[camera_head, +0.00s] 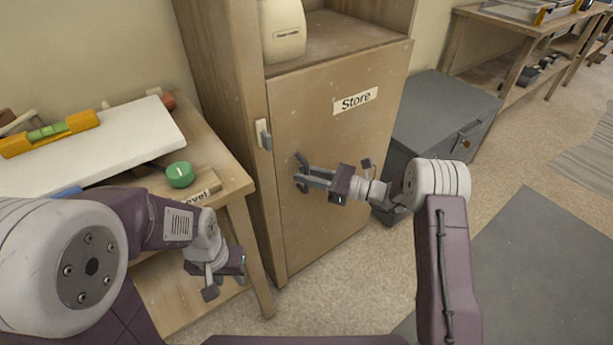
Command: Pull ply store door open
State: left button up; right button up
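The plywood store door (345,130) bears a white "Store" label (355,100) and looks shut in its tall cabinet. A small grey handle or latch (264,134) on a pale mount sits at the door's left edge. My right gripper (301,176) is in front of the door's middle, to the right of and below the handle. Its fingers point left, apart, with nothing between them. Whether they touch the door is unclear. My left gripper (222,284) hangs low beside the workbench, left of the door; its finger gap cannot be made out.
The wooden workbench (235,178) at left holds a white board (100,145), a yellow level (48,134) and a green round object (180,174). A grey box (440,115) stands right of the cabinet. A pale container (283,30) sits above the door. Floor in front is open.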

grip_shut()
dwell(1.4)
